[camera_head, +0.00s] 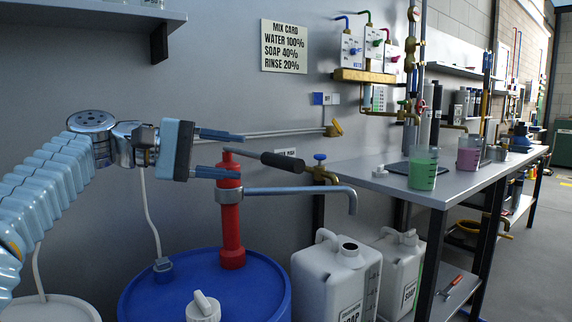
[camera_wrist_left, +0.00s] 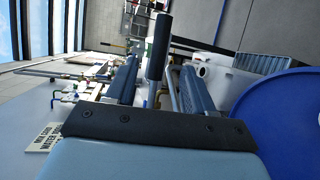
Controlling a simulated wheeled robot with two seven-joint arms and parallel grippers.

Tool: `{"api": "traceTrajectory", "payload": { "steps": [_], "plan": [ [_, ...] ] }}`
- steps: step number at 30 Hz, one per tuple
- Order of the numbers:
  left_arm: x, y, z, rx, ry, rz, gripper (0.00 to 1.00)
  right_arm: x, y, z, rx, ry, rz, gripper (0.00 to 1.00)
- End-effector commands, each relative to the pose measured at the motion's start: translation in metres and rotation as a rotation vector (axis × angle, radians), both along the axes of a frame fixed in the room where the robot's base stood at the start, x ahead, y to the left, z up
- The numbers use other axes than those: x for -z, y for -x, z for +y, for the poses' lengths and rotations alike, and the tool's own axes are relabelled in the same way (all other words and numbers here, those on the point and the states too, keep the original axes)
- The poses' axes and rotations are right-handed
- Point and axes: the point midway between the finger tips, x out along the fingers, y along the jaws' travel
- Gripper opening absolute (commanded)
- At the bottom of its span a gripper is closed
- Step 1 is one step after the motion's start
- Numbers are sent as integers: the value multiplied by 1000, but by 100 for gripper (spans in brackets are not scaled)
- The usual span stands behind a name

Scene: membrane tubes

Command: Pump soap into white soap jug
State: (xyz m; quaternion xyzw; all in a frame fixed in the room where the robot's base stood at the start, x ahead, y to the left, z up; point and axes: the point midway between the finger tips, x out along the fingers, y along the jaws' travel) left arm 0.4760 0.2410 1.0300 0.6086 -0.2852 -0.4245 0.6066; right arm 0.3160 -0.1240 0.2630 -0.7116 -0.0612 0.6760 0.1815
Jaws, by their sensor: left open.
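The red hand pump (camera_head: 231,225) stands upright on the blue drum (camera_head: 137,300). Its lever ends in a black grip (camera_head: 283,161), and its grey spout (camera_head: 300,190) bends down above the open mouth of the white soap jug (camera_head: 320,275). My left gripper (camera_head: 242,155) is open and empty, level with the lever, its fingertips short of the black grip in the head view. In the left wrist view the grip (camera_wrist_left: 158,45) lines up between the two fingers; I cannot tell whether they touch the lever. The jug's lower part is cut off. My right gripper is not in view.
A second white jug (camera_head: 404,262) stands right of the first. A steel bench (camera_head: 395,186) holds a green beaker (camera_head: 423,170) and a pink one (camera_head: 468,155). A mix card (camera_head: 284,46) and a valve (camera_head: 320,172) are at the wall. A white cap (camera_head: 203,306) tops the drum.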

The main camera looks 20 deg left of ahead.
Motion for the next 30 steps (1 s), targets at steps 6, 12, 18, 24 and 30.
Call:
{"api": "traceTrajectory", "payload": {
  "steps": [6,12,18,24,30],
  "plan": [
    [10,-23,-44,6,0,1,53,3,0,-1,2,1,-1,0],
    [16,-43,-80,4,0,1,53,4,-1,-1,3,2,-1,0],
    [20,-54,-100,2,-1,1,53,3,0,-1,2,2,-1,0],
    [21,-56,-104,0,0,0,53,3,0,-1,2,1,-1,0],
    [21,-56,-104,0,0,0,45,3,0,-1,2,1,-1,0]
  ]
}}
